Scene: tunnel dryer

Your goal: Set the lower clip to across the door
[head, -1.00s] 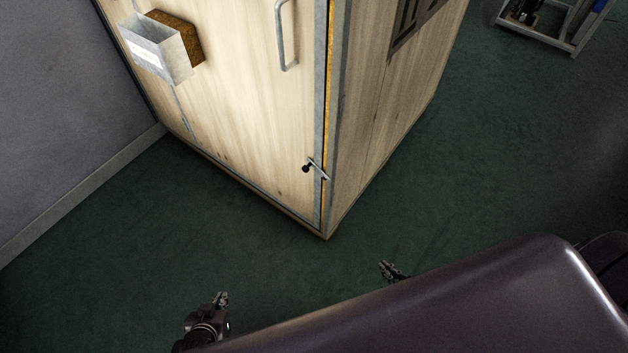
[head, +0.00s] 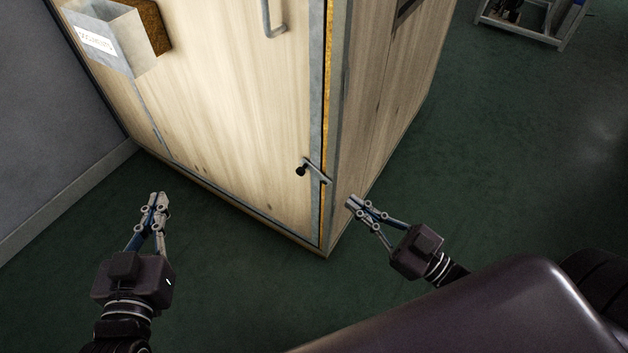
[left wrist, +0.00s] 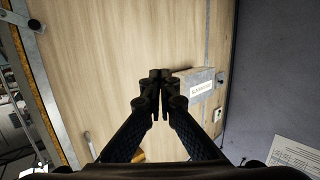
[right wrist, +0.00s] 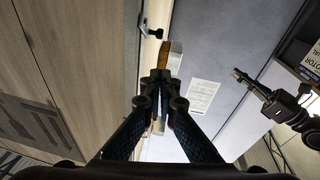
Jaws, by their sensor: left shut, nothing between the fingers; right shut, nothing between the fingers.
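The lower clip (head: 316,173) is a small metal bar with a black knob, low on the wooden door (head: 215,120) near its right edge. In the head view the bar slants down to the right from the knob, toward the yellow seal strip and frame. The clip also shows at the top left of the left wrist view (left wrist: 24,16) and the top of the right wrist view (right wrist: 150,32). My left gripper (head: 159,198) is shut and empty, left of the clip and apart from it. My right gripper (head: 352,203) is shut and empty, just right of the clip, near the cabinet corner.
A document box (head: 105,40) sticks out from the door at upper left. A metal door handle (head: 272,20) is above the clip. A grey wall (head: 50,130) stands at left. A metal cart (head: 530,22) is far off at upper right. The green floor around is clear.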

